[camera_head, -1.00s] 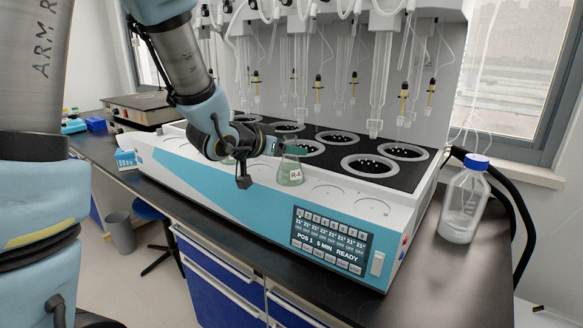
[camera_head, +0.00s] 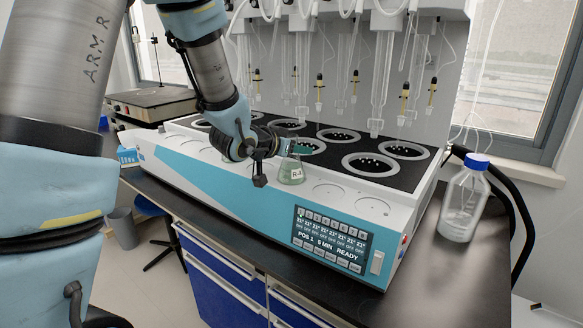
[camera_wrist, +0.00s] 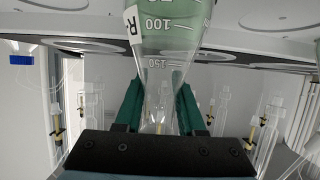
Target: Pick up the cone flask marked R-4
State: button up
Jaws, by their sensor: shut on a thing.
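The cone flask marked R-4 (camera_head: 291,173) is clear glass with green liquid and a white label. It is upright at the front ledge of the distiller (camera_head: 240,187), in the row of shallow round spots. I cannot tell whether its base touches the ledge. My gripper (camera_head: 297,149) is at the flask's neck, coming from the left, with its green fingers shut on the neck. In the wrist view the flask (camera_wrist: 168,40) appears upside down, its neck between the two green fingers (camera_wrist: 157,108). Part of the neck is hidden by the fingers.
Heating wells (camera_head: 372,165) and hanging glass tubes (camera_head: 381,90) stand behind the flask. A control panel (camera_head: 330,240) is at front right. A blue-capped bottle (camera_head: 462,205) stands on the dark bench at right. Empty round spots lie right of the flask.

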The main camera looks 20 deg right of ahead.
grip_shut()
jog(key=shift+r, duration=0.15)
dwell(0.4)
